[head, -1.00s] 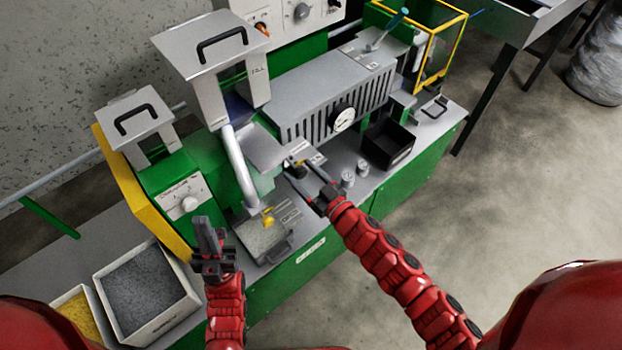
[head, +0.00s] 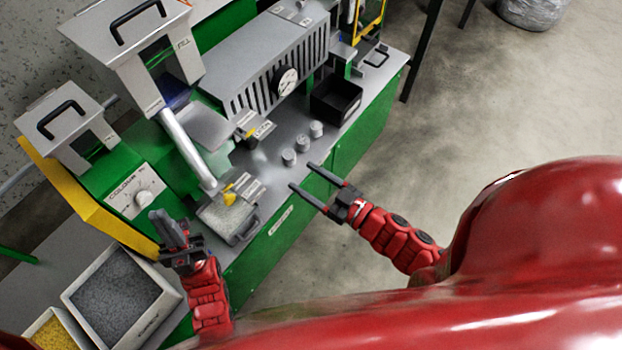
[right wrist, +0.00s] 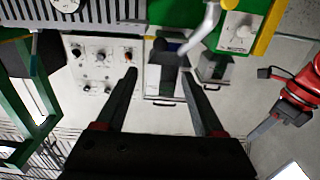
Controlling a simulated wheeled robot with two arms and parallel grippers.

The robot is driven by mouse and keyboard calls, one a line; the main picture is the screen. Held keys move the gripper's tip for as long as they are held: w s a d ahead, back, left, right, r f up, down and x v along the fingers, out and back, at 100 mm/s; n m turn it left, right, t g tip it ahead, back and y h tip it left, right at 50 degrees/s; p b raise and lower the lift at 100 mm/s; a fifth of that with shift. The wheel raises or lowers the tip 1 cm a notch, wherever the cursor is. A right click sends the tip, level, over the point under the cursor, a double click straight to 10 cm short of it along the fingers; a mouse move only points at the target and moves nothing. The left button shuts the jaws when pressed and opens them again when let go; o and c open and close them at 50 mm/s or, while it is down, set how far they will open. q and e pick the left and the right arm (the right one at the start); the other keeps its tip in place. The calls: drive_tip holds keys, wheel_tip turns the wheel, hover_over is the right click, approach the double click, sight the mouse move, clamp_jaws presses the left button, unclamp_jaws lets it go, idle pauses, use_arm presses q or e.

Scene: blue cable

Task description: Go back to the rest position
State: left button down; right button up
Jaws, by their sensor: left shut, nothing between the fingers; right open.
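My right gripper (head: 303,176) is open and empty in the head view. It hangs clear of the green bench's front edge, right of the tray of grey pellets. In the right wrist view its two fingers (right wrist: 160,75) are spread with nothing between them. My left gripper (head: 168,226) is shut and empty, pointing up beside the machine's yellow edge, above and right of the box of dark pellets. It also shows at the right of the right wrist view (right wrist: 258,134). Neither gripper touches anything that I can see.
The green bench (head: 345,150) carries a grey machine with a gauge (head: 285,82), a black bin (head: 336,98), several small metal cylinders (head: 303,143) and a pellet tray (head: 228,216). Boxes of dark (head: 72,272) and yellow pellets (head: 57,335) stand lower left.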

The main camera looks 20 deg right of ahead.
drive_tip(key=shift+s+d, duration=0.2)
drive_tip(key=shift+s, duration=0.05)
idle(0.4)
